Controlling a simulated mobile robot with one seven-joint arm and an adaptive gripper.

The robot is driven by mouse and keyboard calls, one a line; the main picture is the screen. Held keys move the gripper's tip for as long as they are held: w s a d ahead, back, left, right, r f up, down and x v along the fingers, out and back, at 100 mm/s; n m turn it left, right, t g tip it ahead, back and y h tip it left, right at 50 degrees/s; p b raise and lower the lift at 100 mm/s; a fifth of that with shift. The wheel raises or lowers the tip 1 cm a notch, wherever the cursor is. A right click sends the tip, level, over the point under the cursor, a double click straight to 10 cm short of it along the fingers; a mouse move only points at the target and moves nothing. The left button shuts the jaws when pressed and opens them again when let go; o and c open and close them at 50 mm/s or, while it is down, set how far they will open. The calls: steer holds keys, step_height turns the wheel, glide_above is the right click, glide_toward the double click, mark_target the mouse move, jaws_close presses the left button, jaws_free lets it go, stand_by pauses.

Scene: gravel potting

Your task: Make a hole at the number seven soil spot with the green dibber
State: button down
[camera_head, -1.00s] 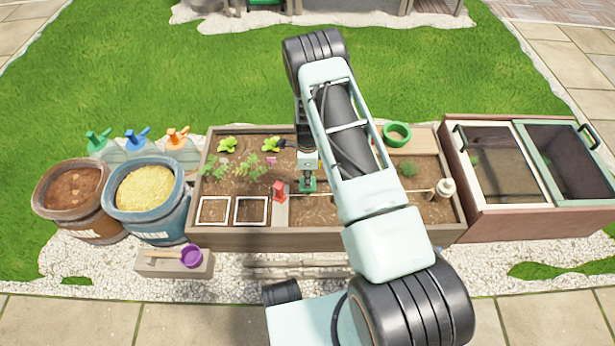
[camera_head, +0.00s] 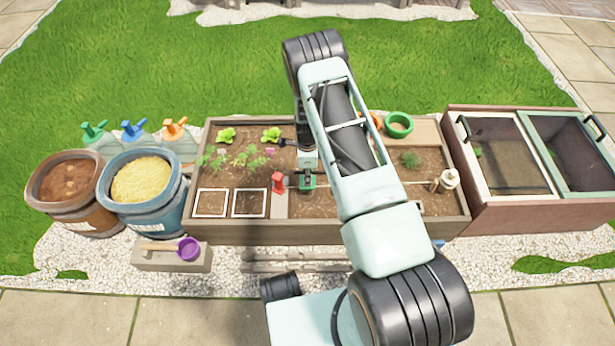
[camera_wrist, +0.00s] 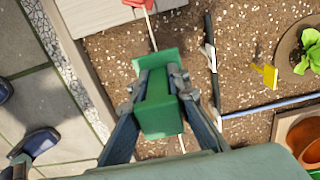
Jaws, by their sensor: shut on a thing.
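My gripper (camera_wrist: 157,88) is shut on the green dibber (camera_wrist: 158,108), with a finger on each side of its block-like green handle. In the head view the green dibber (camera_head: 307,181) shows below my wrist, over the middle of the planter bed (camera_head: 330,234). The brown soil (camera_wrist: 240,35) lies below it. The dibber's tip is hidden in the wrist view, so I cannot tell whether it touches the soil. No number seven mark is readable in either view.
A red post (camera_head: 278,183) stands left of the dibber, and a cream post (camera_head: 449,180) stands to the right, with a thin line between them. A yellow tag (camera_wrist: 265,75), a blue rod (camera_wrist: 270,107) and an orange-brown pot (camera_wrist: 306,140) are nearby. Seedlings (camera_head: 243,159) grow on the left.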

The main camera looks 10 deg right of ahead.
steer(key=shift+f, duration=0.2)
steer(key=shift+f+b, duration=0.45)
steer(key=shift+f, duration=2.45)
steer(key=shift+r+p, duration=2.85)
steer(key=shift+r, duration=2.3)
steer(key=shift+r+p, duration=1.4)
steer(key=shift+r, duration=1.1)
steer(key=shift+r, duration=0.1)
